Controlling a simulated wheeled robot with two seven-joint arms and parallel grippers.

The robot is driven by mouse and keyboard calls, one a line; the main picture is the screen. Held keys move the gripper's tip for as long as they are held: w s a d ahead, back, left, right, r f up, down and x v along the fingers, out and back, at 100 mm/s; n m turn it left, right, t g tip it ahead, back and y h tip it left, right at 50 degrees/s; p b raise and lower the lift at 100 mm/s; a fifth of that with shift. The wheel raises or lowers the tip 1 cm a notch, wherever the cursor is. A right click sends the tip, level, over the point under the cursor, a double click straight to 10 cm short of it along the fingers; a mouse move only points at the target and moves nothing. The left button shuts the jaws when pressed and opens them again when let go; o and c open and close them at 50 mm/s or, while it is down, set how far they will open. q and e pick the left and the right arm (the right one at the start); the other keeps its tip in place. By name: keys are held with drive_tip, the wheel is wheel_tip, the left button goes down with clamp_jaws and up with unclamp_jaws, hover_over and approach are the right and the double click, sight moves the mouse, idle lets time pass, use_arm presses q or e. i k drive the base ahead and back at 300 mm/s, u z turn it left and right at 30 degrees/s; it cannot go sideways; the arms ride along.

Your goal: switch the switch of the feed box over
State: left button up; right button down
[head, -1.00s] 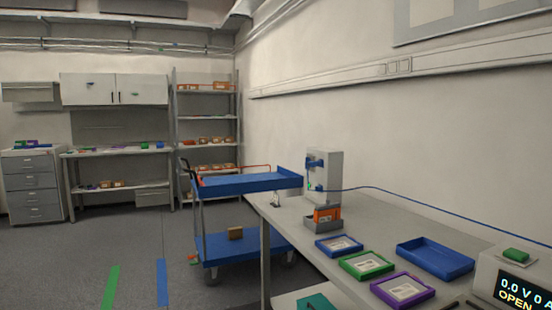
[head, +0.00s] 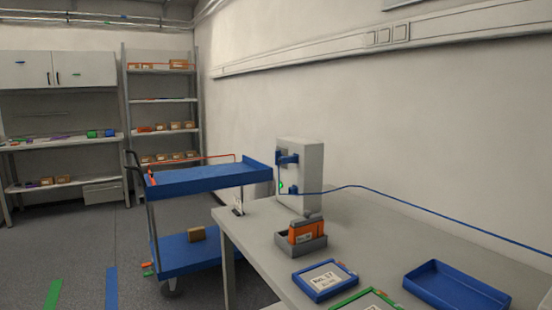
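The feed box (head: 305,172) is a light grey upright box at the far end of the workbench, near the wall. On its left-facing front is a blue switch handle (head: 287,158) near the top, a small green spot below it, and a blue plug (head: 293,190) low down with a blue cable running right. The switch handle's exact position is too small to tell. Neither of my grippers is in view.
A blue cart (head: 210,179) stands left of the bench.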

sight(278, 154)
drive_tip(key=k, duration=1.3)
drive_tip(key=u, duration=1.05)
drive_tip(key=i, duration=1.3)
drive_tip(key=u, duration=0.5)
drive_tip(key=i, duration=1.65)
drive_tip(key=z, duration=0.95)
